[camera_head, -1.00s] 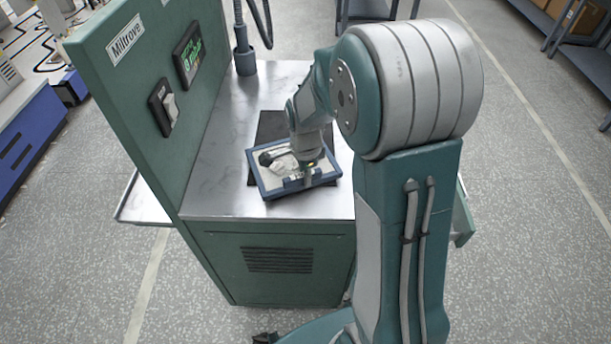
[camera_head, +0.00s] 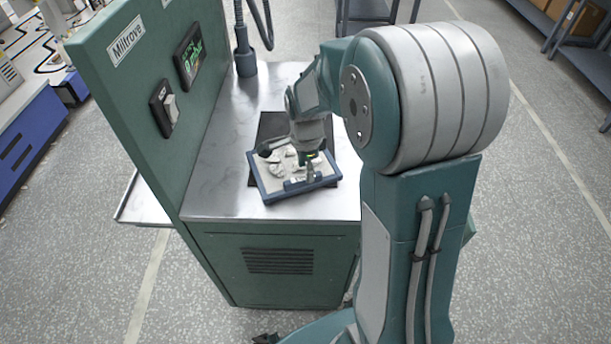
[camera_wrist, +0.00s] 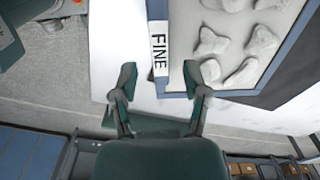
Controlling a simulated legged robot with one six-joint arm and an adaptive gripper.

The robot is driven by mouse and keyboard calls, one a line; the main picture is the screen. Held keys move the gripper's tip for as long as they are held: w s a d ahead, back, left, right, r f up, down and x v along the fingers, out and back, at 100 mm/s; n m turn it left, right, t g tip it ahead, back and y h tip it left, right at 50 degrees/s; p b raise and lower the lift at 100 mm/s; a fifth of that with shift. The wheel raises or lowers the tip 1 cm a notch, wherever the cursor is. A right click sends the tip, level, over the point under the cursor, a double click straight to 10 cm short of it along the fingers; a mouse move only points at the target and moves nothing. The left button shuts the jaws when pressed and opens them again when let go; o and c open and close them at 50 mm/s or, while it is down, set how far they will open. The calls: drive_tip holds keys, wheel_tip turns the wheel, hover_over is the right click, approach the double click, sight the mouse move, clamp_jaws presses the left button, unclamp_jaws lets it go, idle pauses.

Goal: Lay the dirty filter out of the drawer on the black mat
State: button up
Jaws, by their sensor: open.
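The dirty filter (camera_head: 262,186) is a flat, blue-framed panel with grey clumps on a pale face. It lies over the black mat (camera_head: 272,126) on the steel top, with its near left corner reaching past the mat; contact underneath is hidden. In the wrist view its blue rim (camera_wrist: 278,72) and a white "FINE" label (camera_wrist: 160,52) show. My gripper (camera_wrist: 160,82) is open and empty, one finger on each side of the labelled edge. In the head view my gripper (camera_head: 309,172) is at the filter's near right side. The drawer is mostly hidden behind my arm.
A green panel (camera_head: 135,90) with a display and switch walls the left of the steel top (camera_head: 222,150). A dark hose post (camera_head: 244,55) stands at the back. The steel top is clear left of the filter.

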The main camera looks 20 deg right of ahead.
wheel_tip(320, 180, up, 8)
drive_tip(key=s+a+r+n+t, duration=0.2)
drive_tip(key=s+r+n, duration=0.2)
drive_tip(key=s+n, duration=0.5)
drive_tip(key=s+a+r+n+t, duration=0.2)
drive_tip(key=s+r+n+t, duration=0.1)
drive_tip(key=s+n, duration=0.6)
drive_tip(key=shift+s+r+t, duration=0.3)
drive_tip(key=shift+s+r, duration=0.1)
drive_tip(key=shift+r, duration=0.2)
